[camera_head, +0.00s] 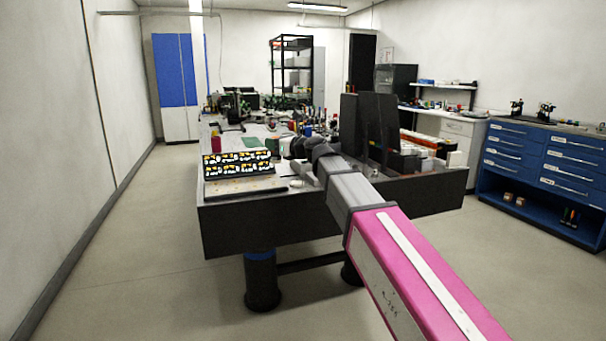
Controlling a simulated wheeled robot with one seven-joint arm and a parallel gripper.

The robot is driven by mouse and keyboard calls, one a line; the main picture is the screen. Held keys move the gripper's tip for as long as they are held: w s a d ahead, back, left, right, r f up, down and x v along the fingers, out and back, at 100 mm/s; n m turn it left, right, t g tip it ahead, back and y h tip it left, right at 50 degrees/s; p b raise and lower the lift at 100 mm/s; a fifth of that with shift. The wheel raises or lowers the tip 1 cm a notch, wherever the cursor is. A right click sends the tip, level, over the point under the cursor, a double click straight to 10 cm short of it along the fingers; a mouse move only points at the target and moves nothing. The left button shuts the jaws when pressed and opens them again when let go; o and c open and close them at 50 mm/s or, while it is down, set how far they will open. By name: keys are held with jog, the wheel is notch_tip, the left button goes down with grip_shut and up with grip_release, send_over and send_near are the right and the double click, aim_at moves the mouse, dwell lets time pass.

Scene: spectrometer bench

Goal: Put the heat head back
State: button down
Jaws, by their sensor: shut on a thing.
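My arm reaches from the lower right onto the dark-sided bench (270,225). Its dark end and my gripper (297,148) are small and partly hidden behind the wrist, over the bench's near middle. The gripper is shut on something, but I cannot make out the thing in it. I cannot pick out the heat head for certain among the small objects here. A small pale round piece (300,183) lies on the bench just below the arm's end.
A black rack with yellow-and-white pieces (237,165) stands at the bench's near left. Tall dark panels (376,128) stand right of my arm. Several bottles and parts crowd the bench behind. A blue drawer cabinet (540,165) is at the right. The floor on the left is clear.

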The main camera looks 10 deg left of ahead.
jog(key=shift+w+d+f, duration=0.9)
jog(key=shift+w+f, duration=0.45)
jog(key=shift+f, duration=0.3)
jog(key=shift+w+d+f, duration=0.85)
jog(key=shift+w+f, duration=0.45)
jog(key=shift+f, duration=0.3)
jog(key=shift+w+d+f, duration=0.9)
jog(key=shift+w+f, duration=0.45)
jog(key=shift+f, duration=0.3)
jog(key=shift+f, duration=0.15)
jog(key=c, duration=0.7)
grip_release()
jog(key=shift+c, duration=0.2)
